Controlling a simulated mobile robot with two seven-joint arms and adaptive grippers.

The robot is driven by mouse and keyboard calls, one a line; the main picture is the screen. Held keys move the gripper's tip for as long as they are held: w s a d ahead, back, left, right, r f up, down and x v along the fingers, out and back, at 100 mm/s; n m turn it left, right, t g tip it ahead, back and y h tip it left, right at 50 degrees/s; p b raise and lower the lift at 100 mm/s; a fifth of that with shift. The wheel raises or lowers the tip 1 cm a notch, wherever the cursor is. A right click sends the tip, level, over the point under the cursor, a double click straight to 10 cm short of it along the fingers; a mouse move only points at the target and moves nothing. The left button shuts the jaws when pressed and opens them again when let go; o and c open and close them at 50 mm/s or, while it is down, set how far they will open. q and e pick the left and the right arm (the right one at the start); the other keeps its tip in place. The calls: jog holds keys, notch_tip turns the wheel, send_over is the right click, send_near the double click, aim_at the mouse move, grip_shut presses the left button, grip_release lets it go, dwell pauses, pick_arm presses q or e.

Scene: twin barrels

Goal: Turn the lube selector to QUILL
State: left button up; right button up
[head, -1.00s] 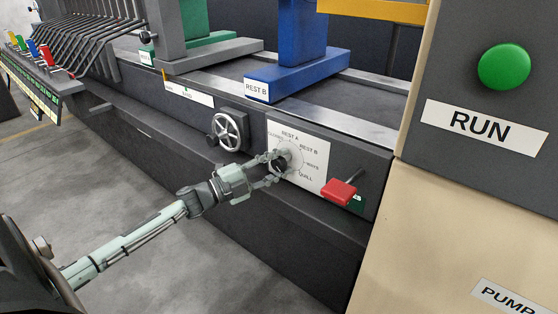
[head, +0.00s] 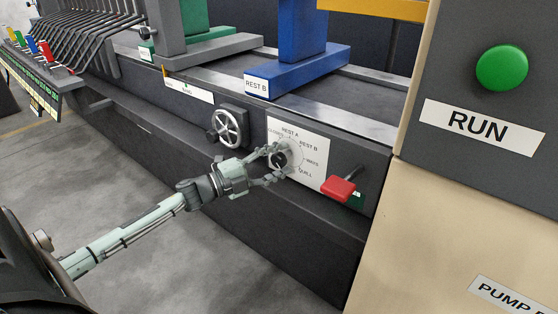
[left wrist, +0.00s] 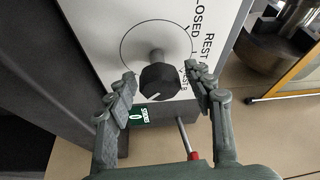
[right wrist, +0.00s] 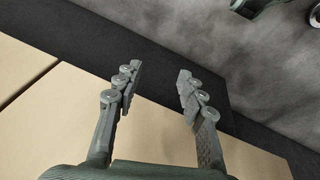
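The lube selector is a dark faceted knob (head: 279,159) on a white label plate (head: 310,177) marked CLOSED, REST A, REST B, WAYS and QUILL. In the left wrist view the knob (left wrist: 158,82) stands out on a grey shaft, with a short white line on its front face. I cannot tell for certain which label it points to. My left gripper (head: 273,162) is open, one finger on each side of the knob, with visible gaps to it in the left wrist view (left wrist: 163,88). My right gripper (right wrist: 158,84) is open and empty, away from the selector.
A red-handled lever (head: 339,189) sits right of the plate, and a handwheel (head: 229,128) to its left. The beige cabinet with a green RUN button (head: 503,67) stands at the right. The grey floor (head: 190,255) before the machine is clear.

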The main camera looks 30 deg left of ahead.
pick_arm(q)
jog(key=r+v, duration=0.1)
jog(key=v, duration=1.1)
jog(key=shift+f, duration=0.45)
notch_tip(320, 180, down, 16)
jog(key=s+d+n+g+y, duration=0.15)
jog(key=n+g+y, duration=0.25)
jog(key=n+y, duration=0.85)
jog(key=s+d+f+n+g+h, duration=0.1)
jog(key=s+d+f+n+g, duration=0.2)
jog(key=s+d+f+g, duration=0.2)
jog(key=s+d+f+n+g+h, duration=0.1)
jog(key=s+d+f+n+g, duration=0.3)
jog(key=s+d, duration=0.5)
notch_tip(320, 180, down, 2)
jog(key=shift+s+d+f+g, duration=0.2)
jog(key=shift+s+g, duration=0.2)
jog(key=shift+s, duration=0.7)
jog(key=shift+h, duration=0.25)
